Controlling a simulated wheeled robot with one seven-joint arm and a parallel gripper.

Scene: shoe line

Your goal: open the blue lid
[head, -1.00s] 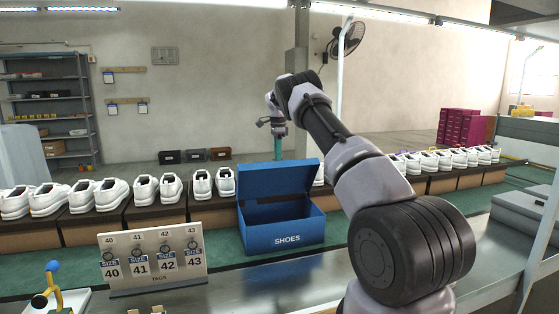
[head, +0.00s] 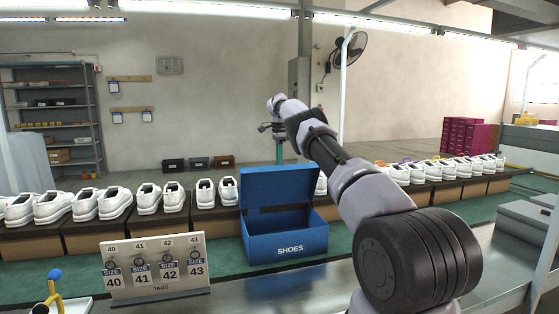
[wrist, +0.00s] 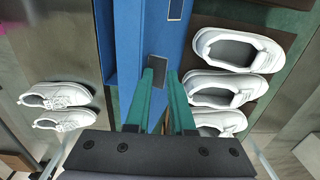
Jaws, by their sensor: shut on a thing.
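The blue shoe box (head: 287,243), marked SHOES, stands on the green line in the head view. Its blue lid (head: 278,187) is raised, standing up along the far edge, and the dark inside of the box shows. The exact contact is partly hidden.
White shoes on brown boxes stand in a row to the left (head: 100,203) and right (head: 440,168) of the blue box. A size tag board (head: 155,290) stands front left, a yellow stand with a blue knob (head: 54,288) beside it. A clear metal surface (head: 290,290) lies in front.

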